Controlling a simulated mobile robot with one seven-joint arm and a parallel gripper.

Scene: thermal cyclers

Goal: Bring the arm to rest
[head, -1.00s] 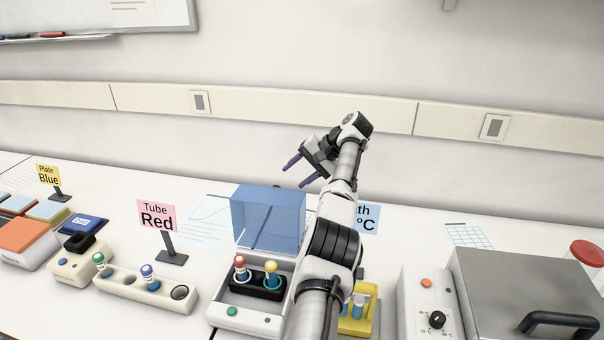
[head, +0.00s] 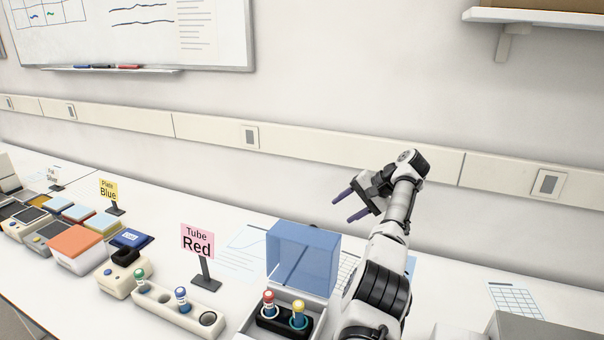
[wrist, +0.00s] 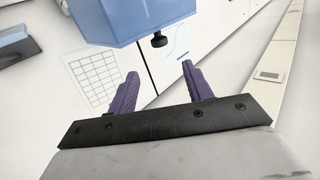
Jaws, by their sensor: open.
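My gripper (head: 347,205) is raised above the back of the bench, with its two purple fingers apart and nothing between them. In the head view it points left, above and behind the thermal cycler's blue lid (head: 303,258). In the wrist view the purple fingers (wrist: 158,85) also stand apart and empty, with the blue lid near the top of the picture. My arm is folded upward, and its links hide part of the bench at the right.
The open cycler holds a red-capped tube (head: 268,302) and a yellow-capped tube (head: 298,312) in a black block. A white rack (head: 205,312) with tubes and a pink "Tube Red" sign (head: 197,242) stand to the left. A wall shelf (head: 540,20) is at upper right.

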